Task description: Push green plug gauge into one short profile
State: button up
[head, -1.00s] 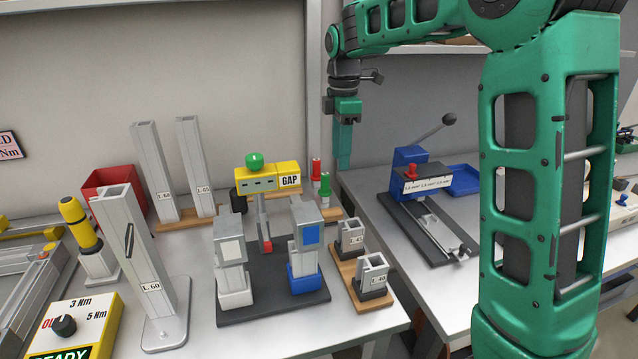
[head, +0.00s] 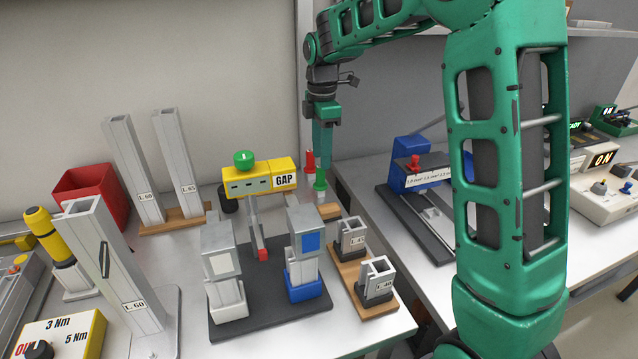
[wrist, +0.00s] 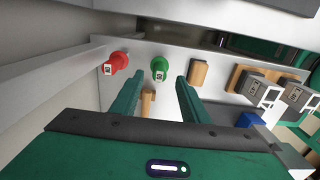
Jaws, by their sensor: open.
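The green plug gauge (head: 320,183) stands upright at the back right of the left bench. In the wrist view its green top (wrist: 159,66) lies ahead of the fingertips, between them in the picture. My gripper (head: 322,172) is above it, pointing down, with open fingers (wrist: 158,82). Whether they flank the gauge cannot be told. The red plug gauge (head: 309,162) stands just left of it. Two short profiles, L45 (head: 351,238) and L40 (head: 377,282), stand upright in dark bases on a wooden board (head: 350,272); they also show at right in the wrist view (wrist: 252,84).
The yellow GAP unit (head: 260,178) stands left of the gripper. A dark fixture (head: 265,300) with two clamp blocks lies in front. Tall profiles (head: 178,160) stand behind left. A blue lever press (head: 410,165) is on the right bench.

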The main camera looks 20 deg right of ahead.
aim_at(320, 181)
notch_tip(320, 181, down, 5)
jog(key=shift+w+r, duration=0.1)
jog(key=shift+c, duration=0.6)
grip_shut()
